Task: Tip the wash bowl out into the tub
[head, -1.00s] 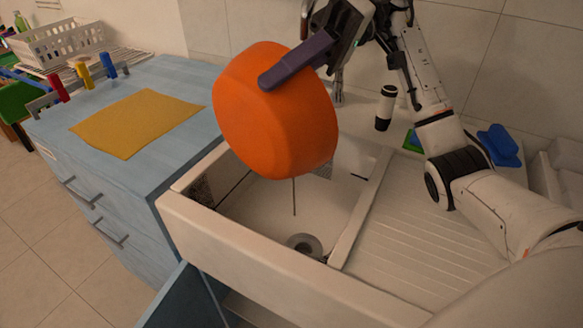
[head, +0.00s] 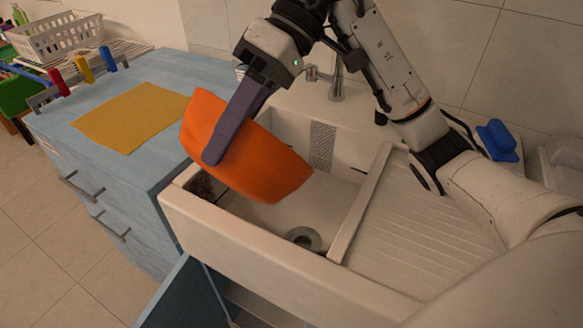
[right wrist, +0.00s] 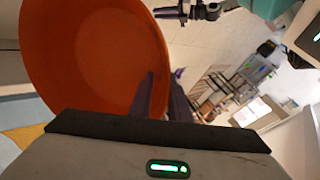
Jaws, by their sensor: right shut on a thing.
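The orange wash bowl (head: 255,165) is tilted above the left part of the white tub (head: 235,245). Its outer wall faces the head camera, and its rim slopes down to the right. My right gripper (head: 225,145) is shut on the bowl's rim, with one purple finger across the outer wall. In the right wrist view the bowl (right wrist: 85,50) fills the upper left, and its visible inside looks bare. The tub's drain (head: 304,238) shows below and right of the bowl. A gripper with purple fingers, apparently my left (right wrist: 190,11), shows small in the right wrist view; its jaws are unclear.
A ribbed drainboard (head: 420,230) adjoins the tub on the right, and a tap (head: 337,85) stands behind it. A blue counter (head: 150,175) on the left holds a yellow cloth (head: 135,115). A blue object (head: 497,138) lies at the back right.

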